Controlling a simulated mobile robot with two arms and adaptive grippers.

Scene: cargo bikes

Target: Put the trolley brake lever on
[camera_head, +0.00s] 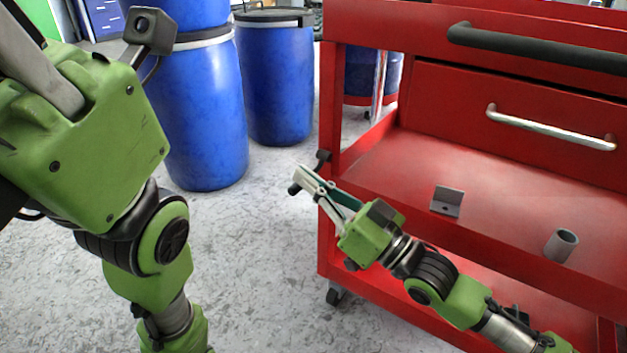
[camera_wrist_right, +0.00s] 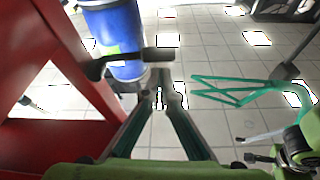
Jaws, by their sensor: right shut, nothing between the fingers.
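The trolley (camera_head: 352,265) is red and fills the right of the head view. A dark lever (camera_head: 323,158) sticks out at its left corner post; I take it to be the brake lever. In the right wrist view, the lever (camera_wrist_right: 130,56) runs sideways from the red post, just beyond the fingertips. My right gripper (camera_head: 301,182) is shut and empty beside the post, just below the lever in the head view. The wrist view shows its fingers (camera_wrist_right: 159,98) together; I cannot tell whether they touch the lever.
On the trolley shelf are a grey angle bracket (camera_head: 446,201) and a grey tube (camera_head: 561,245). Blue barrels (camera_head: 204,110) (camera_head: 274,80) stand behind on the grey floor. The floor left of the trolley is clear.

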